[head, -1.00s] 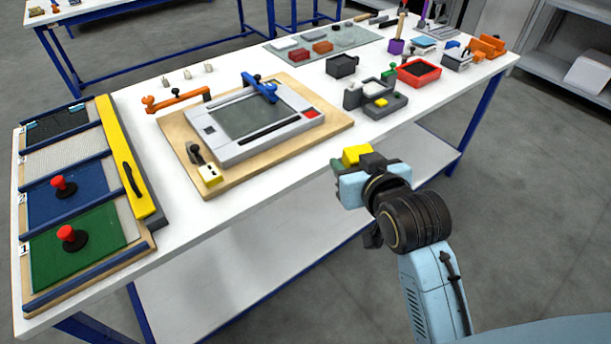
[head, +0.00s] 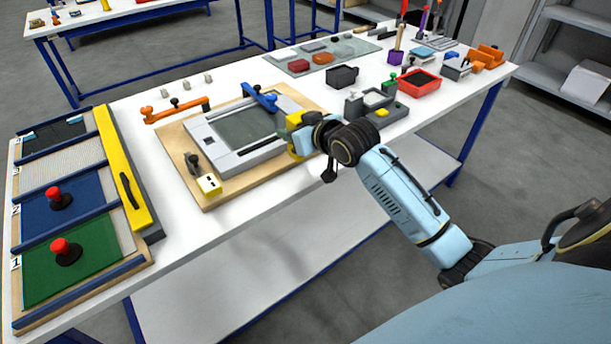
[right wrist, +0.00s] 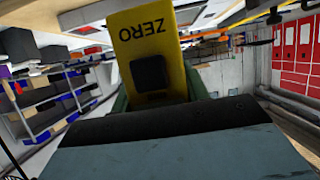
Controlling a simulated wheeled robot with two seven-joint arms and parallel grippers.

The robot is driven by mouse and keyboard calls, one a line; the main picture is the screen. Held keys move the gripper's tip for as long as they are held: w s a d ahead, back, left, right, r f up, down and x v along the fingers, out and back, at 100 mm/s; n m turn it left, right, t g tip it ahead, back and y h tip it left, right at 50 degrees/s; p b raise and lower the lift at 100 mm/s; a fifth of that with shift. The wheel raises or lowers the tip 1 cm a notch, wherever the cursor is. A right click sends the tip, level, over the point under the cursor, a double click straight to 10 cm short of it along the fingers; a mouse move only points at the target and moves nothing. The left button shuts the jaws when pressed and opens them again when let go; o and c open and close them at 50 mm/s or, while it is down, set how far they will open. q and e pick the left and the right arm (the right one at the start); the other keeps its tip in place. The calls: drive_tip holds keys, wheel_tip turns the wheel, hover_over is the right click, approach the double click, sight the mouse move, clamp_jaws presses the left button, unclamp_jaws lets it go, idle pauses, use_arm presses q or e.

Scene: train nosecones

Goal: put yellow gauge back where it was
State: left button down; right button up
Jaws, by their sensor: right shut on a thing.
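My right gripper (head: 301,128) is shut on the yellow gauge (head: 303,146), over the right edge of the wooden board in the head view. In the right wrist view the gauge (right wrist: 149,38) is a yellow block marked "ZERO" with a black square knob, rising from behind my gripper. The gripper and arm partly hide the gauge in the head view. Whether it touches the board I cannot tell. My left gripper is not in view.
The wooden board (head: 240,182) carries a grey framed plate (head: 228,154), a blue clamp (head: 261,97) and a pale yellow block (head: 209,184). A grey fixture (head: 372,104) stands just right of my gripper. A panel with a yellow bar (head: 122,170) lies at left. Clear white tabletop lies between.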

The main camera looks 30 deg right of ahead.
drive_tip(key=d+f, duration=0.1)
drive_tip(key=f, duration=0.2)
drive_tip(key=w+d+f+b, duration=0.1)
drive_tip(key=f, duration=0.2)
drive_tip(key=d+f+b, duration=0.1)
drive_tip(key=f, duration=0.2)
drive_tip(key=shift+w+f, duration=0.15)
drive_tip(key=shift+w, duration=0.1)
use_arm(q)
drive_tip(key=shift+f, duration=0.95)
use_arm(e)
drive_tip(key=o, duration=1.2)
drive_tip(key=shift+f, duration=0.1)
